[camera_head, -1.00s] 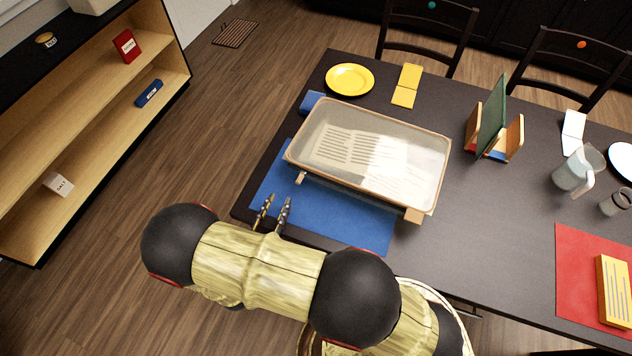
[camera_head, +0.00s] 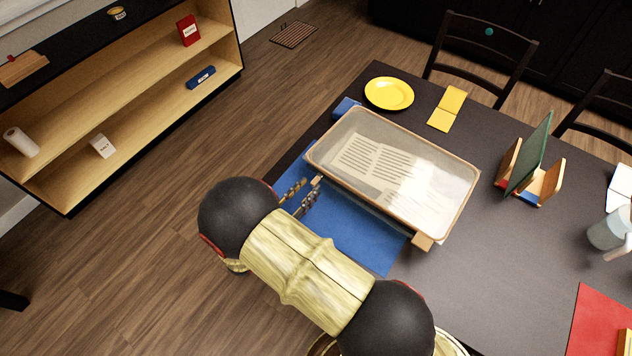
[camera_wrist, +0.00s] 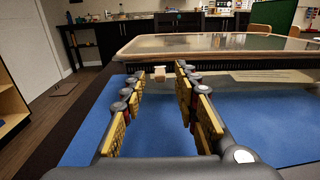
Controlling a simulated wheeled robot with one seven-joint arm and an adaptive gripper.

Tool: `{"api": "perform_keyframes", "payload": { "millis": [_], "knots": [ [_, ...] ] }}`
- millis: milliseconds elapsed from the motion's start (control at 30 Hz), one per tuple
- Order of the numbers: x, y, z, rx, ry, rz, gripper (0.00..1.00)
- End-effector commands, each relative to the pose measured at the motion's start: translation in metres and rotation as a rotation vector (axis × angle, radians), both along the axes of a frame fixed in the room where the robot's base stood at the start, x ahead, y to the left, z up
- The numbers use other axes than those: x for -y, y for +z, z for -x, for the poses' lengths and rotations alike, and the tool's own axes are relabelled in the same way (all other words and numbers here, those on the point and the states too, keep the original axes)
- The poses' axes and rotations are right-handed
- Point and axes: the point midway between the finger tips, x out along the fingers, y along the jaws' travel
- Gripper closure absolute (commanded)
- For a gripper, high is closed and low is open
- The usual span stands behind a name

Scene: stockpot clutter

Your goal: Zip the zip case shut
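The zip case (camera_head: 394,172) lies on the table, with a clear top, a tan rim and printed sheets showing inside. A small tan tab (camera_head: 317,181) sticks out at its left front corner; the tab shows in the wrist view (camera_wrist: 159,74) just below the case's near edge. A larger tan block (camera_head: 422,241) sits at the case's front right corner. My gripper (camera_head: 309,188) is open and empty, low over the blue mat. In the wrist view its fingers (camera_wrist: 158,86) stand apart, with the tab seen between their tips. Whether they touch it I cannot tell.
The blue mat (camera_head: 357,238) lies under and in front of the case. A yellow plate (camera_head: 389,93), yellow card (camera_head: 447,108) and wooden holder with a green board (camera_head: 529,160) stand behind and right. A red mat (camera_head: 603,318) lies at right. A shelf (camera_head: 120,110) stands left.

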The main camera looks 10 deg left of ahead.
Motion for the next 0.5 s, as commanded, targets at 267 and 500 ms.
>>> {"api": "perform_keyframes", "payload": {
  "millis": [267, 500],
  "knots": [
    [0.016, -0.001, -0.031, 0.0, -0.002, 0.0, 0.7],
    [0.018, 0.0, -0.036, 0.0, 0.001, 0.0, 0.7]
  ]
}}
